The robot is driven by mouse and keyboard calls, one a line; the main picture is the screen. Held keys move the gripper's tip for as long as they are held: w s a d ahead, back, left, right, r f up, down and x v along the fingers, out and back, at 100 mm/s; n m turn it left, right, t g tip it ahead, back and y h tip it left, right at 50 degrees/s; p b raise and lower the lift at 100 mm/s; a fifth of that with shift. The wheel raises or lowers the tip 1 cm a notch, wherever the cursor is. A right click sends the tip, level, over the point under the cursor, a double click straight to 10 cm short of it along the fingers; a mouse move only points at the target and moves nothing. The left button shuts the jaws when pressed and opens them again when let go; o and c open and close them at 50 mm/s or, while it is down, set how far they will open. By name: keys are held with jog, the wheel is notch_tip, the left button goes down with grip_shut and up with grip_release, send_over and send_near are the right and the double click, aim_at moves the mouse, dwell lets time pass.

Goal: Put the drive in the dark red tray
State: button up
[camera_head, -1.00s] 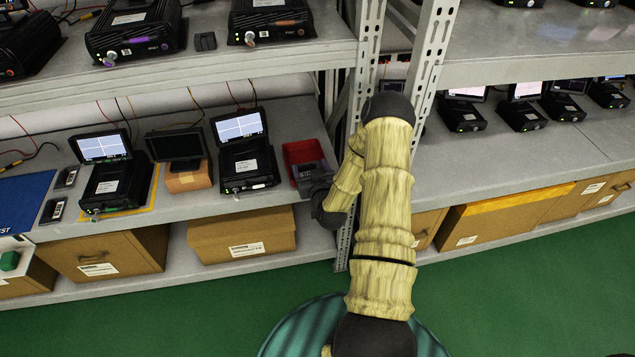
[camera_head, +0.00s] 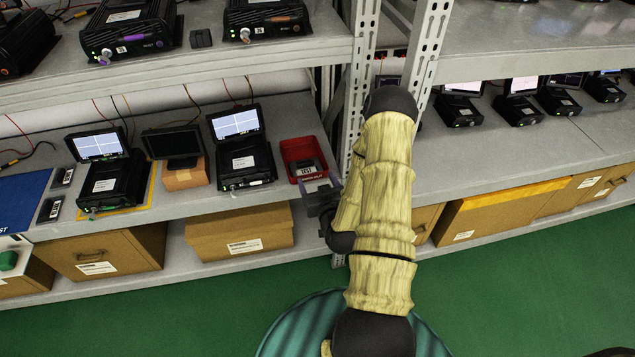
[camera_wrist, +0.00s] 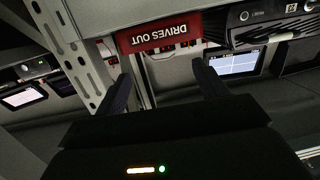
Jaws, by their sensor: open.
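The dark red tray (camera_head: 290,150) stands on the middle shelf, right of a black unit with an open screen. In the head view a small dark drive with a pale label (camera_head: 306,169) lies inside the tray. My gripper (camera_head: 318,188) is open, just in front of the tray's front edge and apart from the drive. In the wrist view the tray's front (camera_wrist: 165,36), lettered "DRIVES OUT", shows beyond my spread, empty fingers (camera_wrist: 163,88). The drive is not clear in the wrist view.
The black unit with the lit screen (camera_head: 245,165) stands close left of the tray. A perforated rack post (camera_head: 358,95) rises close to the right. Two more small drives (camera_head: 50,209) (camera_head: 63,177) lie at the left. Cardboard boxes (camera_head: 240,229) fill the shelf below.

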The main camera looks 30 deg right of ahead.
jog(key=a+r+n+g+y, duration=0.35)
jog(key=a+r+g, duration=0.2)
jog(key=a, duration=0.25)
jog(key=s+a+r+g, duration=0.3)
jog(key=s+r+g, duration=0.1)
jog(key=s, duration=0.3)
jog(key=s+a+r+m+g, duration=0.1)
jog(key=s+a+r+g, duration=0.2)
jog(key=s+r, duration=0.3)
jog(key=s+a, duration=0.1)
jog(key=s, duration=0.1)
jog(key=shift+s+r+g, duration=0.15)
jog(key=shift+s+g, duration=0.15)
jog(key=shift+g, duration=0.05)
jog(key=shift+a, duration=0.1)
jog(key=shift+c, duration=0.4)
